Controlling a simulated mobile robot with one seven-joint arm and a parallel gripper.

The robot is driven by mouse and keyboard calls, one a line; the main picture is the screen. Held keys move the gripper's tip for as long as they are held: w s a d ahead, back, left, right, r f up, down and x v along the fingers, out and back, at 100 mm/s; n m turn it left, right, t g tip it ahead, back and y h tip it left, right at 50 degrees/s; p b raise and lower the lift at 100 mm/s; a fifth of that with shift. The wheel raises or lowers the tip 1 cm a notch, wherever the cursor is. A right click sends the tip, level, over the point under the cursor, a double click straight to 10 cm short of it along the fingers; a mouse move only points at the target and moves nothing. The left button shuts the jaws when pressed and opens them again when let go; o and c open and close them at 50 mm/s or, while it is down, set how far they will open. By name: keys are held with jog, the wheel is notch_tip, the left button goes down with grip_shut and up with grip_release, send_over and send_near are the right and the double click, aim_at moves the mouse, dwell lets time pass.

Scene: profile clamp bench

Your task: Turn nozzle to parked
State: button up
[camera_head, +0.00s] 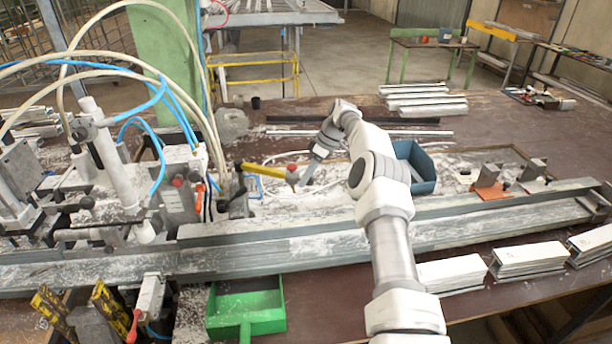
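A yellow arm (265,171) with a red, dark-tipped end piece (292,175) sticks out to the right from the clamp machine on the left. It looks like the nozzle, but I cannot tell for sure. I see no parked mark.
Blue and cream hoses (160,90) arch over the machine (110,180). A long metal rail (300,245) runs across the bench in front. A blue bin (424,170) stands behind my arm. A green dustpan (246,306) and white profile stacks (528,258) lie at the front.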

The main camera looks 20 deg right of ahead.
jog(key=shift+w+a+r, duration=0.1)
jog(key=shift+a+r, duration=0.1)
jog(key=shift+d+r, duration=0.15)
jog(key=shift+r, duration=0.15)
jog(key=p+v, duration=0.1)
jog(key=v, duration=0.5)
jog(key=shift+d+r, duration=0.2)
jog(key=shift+r, duration=0.1)
